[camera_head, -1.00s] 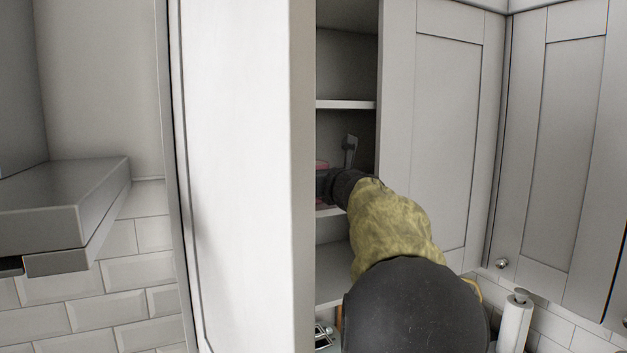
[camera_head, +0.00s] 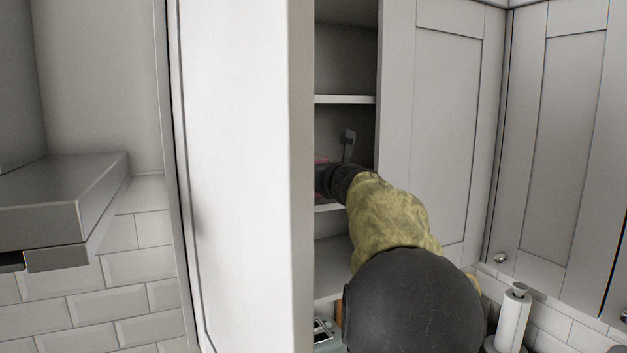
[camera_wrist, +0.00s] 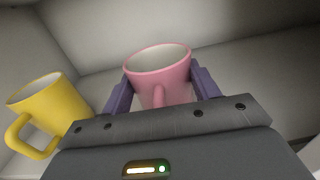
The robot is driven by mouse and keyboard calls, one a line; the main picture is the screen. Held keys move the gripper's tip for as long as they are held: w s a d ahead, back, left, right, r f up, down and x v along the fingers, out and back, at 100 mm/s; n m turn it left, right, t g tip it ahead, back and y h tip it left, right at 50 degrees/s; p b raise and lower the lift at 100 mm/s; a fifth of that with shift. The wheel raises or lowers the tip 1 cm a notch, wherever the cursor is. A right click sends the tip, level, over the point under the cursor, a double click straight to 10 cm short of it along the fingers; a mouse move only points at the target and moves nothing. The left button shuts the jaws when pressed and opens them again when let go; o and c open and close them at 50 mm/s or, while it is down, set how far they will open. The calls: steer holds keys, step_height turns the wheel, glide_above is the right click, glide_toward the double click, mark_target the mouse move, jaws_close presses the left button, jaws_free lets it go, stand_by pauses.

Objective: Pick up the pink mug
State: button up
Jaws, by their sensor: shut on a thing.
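The pink mug (camera_wrist: 165,82) sits between the two purple fingers of my gripper (camera_wrist: 160,90) in the wrist view. The fingers are shut on its sides, and its handle points toward the gripper's body. In the head view only a small pink bit of the mug (camera_head: 321,161) shows above my gripper (camera_head: 326,180), inside the open cabinet. The cabinet door hides the rest of it. Whether the mug's base touches the shelf is hidden.
A yellow mug (camera_wrist: 52,108) stands close on the left in the wrist view. The open cabinet door (camera_head: 240,180) is just left of my arm. A shelf (camera_head: 345,99) lies above my gripper. A closed door (camera_head: 447,130) is on the right. A paper roll (camera_head: 512,320) stands lower right.

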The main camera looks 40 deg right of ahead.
steer(key=shift+r, duration=0.1)
steer(key=shift+s+r, duration=0.15)
steer(key=shift+r, duration=0.15)
steer(key=r, duration=0.2)
steer(key=r+p, duration=0.1)
steer(key=r, duration=0.3)
steer(key=shift+s+a+r+p, duration=0.1)
steer(key=shift+s+r+p, duration=0.15)
steer(key=shift+p, duration=0.1)
steer(key=b+v, duration=0.7)
steer(key=v, duration=1.2)
steer(key=shift+s+d+b, duration=0.2)
steer(key=shift+d+b, duration=0.1)
steer(key=shift+b, duration=0.05)
